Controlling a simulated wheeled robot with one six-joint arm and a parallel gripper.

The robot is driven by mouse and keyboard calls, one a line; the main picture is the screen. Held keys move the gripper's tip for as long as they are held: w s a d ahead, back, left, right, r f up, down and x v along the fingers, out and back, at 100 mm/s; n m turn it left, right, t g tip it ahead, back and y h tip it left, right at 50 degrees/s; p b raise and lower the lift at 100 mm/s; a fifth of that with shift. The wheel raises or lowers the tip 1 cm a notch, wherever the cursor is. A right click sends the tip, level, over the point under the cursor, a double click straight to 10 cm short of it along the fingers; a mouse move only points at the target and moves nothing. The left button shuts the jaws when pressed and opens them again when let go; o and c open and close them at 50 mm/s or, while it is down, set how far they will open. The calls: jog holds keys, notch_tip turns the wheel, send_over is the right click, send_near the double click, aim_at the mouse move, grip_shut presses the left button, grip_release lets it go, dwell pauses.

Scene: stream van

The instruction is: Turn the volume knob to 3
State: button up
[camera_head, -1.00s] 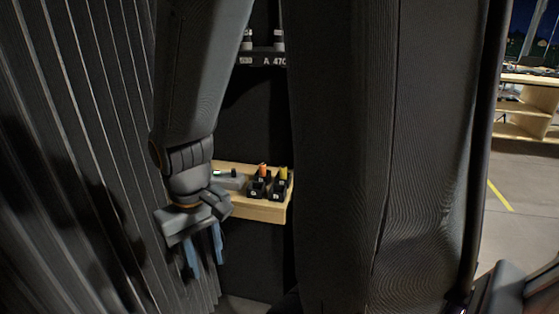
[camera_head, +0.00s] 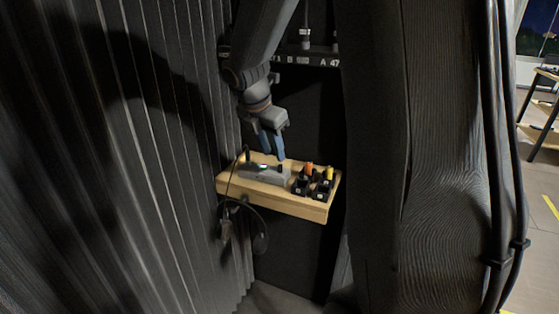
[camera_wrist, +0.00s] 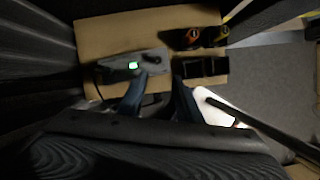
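A small grey device (camera_head: 262,175) sits on a wooden shelf (camera_head: 290,203). In the wrist view the device (camera_wrist: 122,72) shows a lit green display (camera_wrist: 133,65), and a dark part that looks like the knob (camera_wrist: 154,57) is on its right side. The knob's setting is too small to read. My gripper (camera_head: 272,156) points down just above the device, with its two blue fingers apart and nothing seen between them. In the wrist view my gripper (camera_wrist: 160,78) has its fingertips near the device's front right edge, short of the knob in the picture.
Black holders (camera_head: 312,186) with orange (camera_head: 309,169) and yellow (camera_head: 329,173) items stand right of the device. Black cables (camera_head: 232,215) hang from the shelf's left end. A pleated dark curtain (camera_head: 150,200) is on the left, and a dark panel (camera_head: 375,170) is on the right.

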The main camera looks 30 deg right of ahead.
aim_at(280, 165)
jog(key=shift+n, duration=0.7)
jog(key=x, duration=0.5)
jog(key=w+d+x, duration=0.1)
jog(key=x, duration=0.1)
jog(key=shift+w+d, duration=0.1)
jog(key=shift+d, duration=0.05)
jog(key=shift+c, duration=0.3)
grip_shut()
